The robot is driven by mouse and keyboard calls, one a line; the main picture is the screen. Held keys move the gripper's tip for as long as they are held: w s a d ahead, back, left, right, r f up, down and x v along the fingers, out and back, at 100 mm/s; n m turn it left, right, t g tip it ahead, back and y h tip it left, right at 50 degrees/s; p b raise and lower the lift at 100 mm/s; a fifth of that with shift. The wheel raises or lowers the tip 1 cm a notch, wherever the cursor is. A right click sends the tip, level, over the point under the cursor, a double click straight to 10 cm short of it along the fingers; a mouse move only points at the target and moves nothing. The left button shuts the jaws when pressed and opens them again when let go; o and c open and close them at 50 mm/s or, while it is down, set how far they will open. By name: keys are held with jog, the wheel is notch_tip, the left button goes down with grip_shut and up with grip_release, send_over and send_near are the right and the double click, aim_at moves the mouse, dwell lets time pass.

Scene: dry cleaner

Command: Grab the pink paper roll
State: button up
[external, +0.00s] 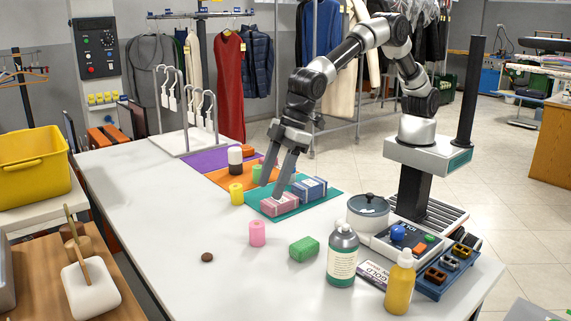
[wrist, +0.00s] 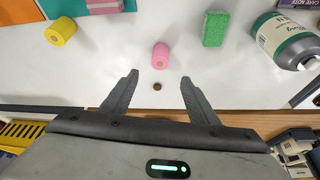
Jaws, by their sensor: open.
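The pink paper roll (external: 257,233) stands upright on the white table, in front of the teal mat. In the wrist view the pink roll (wrist: 160,56) lies beyond my fingertips, roughly centred between them. My gripper (external: 273,188) is open and points down above the table, near the pink box on the teal mat, behind the roll in the external view. In the wrist view my gripper (wrist: 159,76) shows two spread fingers with nothing held between them. A small brown round object (wrist: 157,86) shows between the fingertips, on the table.
A yellow roll (external: 236,194), pink box (external: 279,204) and teal mat (external: 325,206) lie behind the roll. A green sponge-like block (external: 304,249) and grey-green bottle (external: 342,255) stand to its right. The brown object (external: 207,257) lies left.

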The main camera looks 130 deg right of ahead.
aim_at(258, 223)
jog(key=x, duration=0.7)
jog(key=shift+f, duration=0.2)
jog(key=shift+b+x, duration=0.45)
jog(key=shift+x, duration=2.25)
jog(key=shift+s, duration=0.15)
jog(key=c, duration=1.1)
